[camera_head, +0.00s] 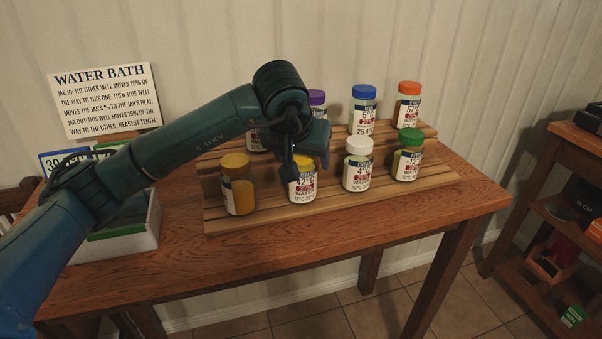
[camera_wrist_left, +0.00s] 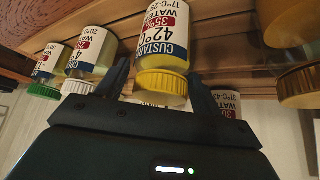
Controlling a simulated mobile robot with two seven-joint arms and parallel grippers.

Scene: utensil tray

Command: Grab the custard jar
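The custard jar (camera_head: 302,188), with a yellow lid and a white label reading 42°C, stands upright in the front row of the wooden stepped rack (camera_head: 330,212). My left gripper (camera_head: 298,163) is at this jar, over its lid in the head view, and partly hides it. In the left wrist view the custard jar (camera_wrist_left: 163,35) appears upside down, its label and yellow lid between the two spread fingers (camera_wrist_left: 158,78). Narrow gaps seem to show beside the lid, so the fingers look open around the jar. My right gripper is not in view.
Close by in the front row are an amber jar (camera_head: 238,185), a white-lidded jar (camera_head: 358,166) and a green-lidded jar (camera_head: 409,157). Purple-lidded (camera_head: 317,99), blue-lidded (camera_head: 363,110) and orange-lidded (camera_head: 408,106) jars stand behind. A white box (camera_head: 140,238) is at left.

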